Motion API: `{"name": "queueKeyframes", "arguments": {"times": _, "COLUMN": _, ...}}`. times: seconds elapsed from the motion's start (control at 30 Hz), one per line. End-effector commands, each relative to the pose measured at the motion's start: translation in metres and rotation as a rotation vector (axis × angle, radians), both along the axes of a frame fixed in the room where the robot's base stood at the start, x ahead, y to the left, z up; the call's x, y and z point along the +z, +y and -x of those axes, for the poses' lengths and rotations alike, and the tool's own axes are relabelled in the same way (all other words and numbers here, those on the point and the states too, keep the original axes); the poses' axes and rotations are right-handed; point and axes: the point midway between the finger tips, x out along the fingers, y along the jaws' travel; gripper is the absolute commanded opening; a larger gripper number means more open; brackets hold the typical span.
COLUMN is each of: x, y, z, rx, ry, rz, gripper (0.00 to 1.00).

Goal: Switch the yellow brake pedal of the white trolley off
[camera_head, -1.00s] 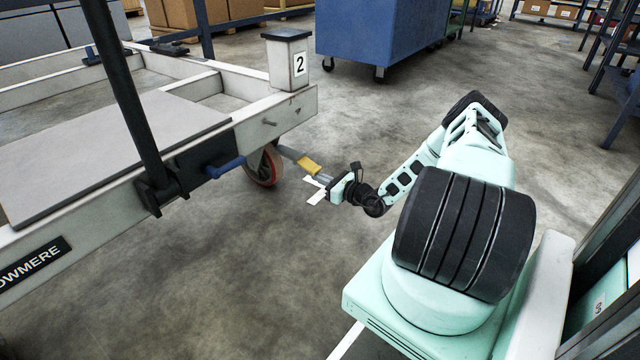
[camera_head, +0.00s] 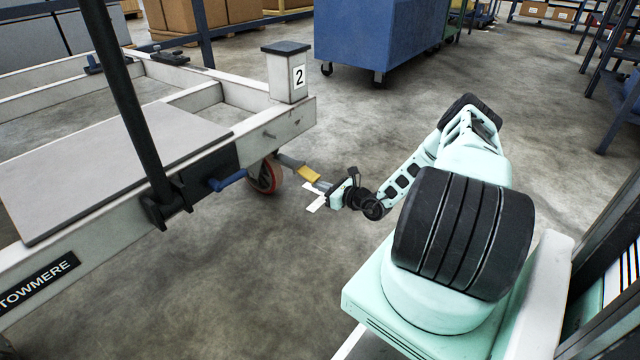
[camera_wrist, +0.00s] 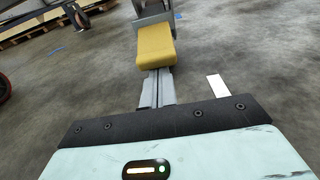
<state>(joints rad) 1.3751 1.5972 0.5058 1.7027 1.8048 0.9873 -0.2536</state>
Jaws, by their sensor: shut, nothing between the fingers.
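The white trolley (camera_head: 230,150) stands at the left, with a number 2 on its corner post. Its yellow brake pedal (camera_head: 308,174) sticks out on a grey arm beside the red-rimmed wheel (camera_head: 267,174). The pedal also shows at the top middle of the wrist view (camera_wrist: 155,46). My gripper (camera_head: 322,186) is at the pedal's outer end. In the wrist view its fingers (camera_wrist: 158,82) are closed together with nothing between them. Their tips reach the pedal's near edge and are hidden there; I cannot tell whether they touch it or lie under it.
A blue handle (camera_head: 228,180) and a black upright bar (camera_head: 135,110) are on the trolley's near side. A white marking (camera_head: 315,200) lies on the floor under my gripper. A blue cabinet (camera_head: 350,40) on castors stands behind. The floor between is clear.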

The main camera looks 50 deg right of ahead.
Motion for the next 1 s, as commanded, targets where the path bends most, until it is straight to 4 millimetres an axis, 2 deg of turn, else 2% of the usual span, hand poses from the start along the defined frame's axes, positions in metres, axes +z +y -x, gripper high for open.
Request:
{"name": "queueKeyframes", "arguments": {"times": 0.03, "x": 0.007, "y": 0.000, "z": 0.000, "rx": 0.000, "ry": 0.010, "rz": 0.002, "gripper": 0.00}}
{"name": "queueKeyframes", "arguments": {"times": 0.4, "x": 0.030, "y": 0.000, "z": 0.004, "rx": 0.002, "ry": 0.168, "rz": 0.015, "gripper": 0.00}}
{"name": "queueKeyframes", "arguments": {"times": 1.0, "x": 0.054, "y": 0.000, "z": 0.005, "rx": 0.001, "ry": 0.482, "rz": 0.040, "gripper": 0.00}}
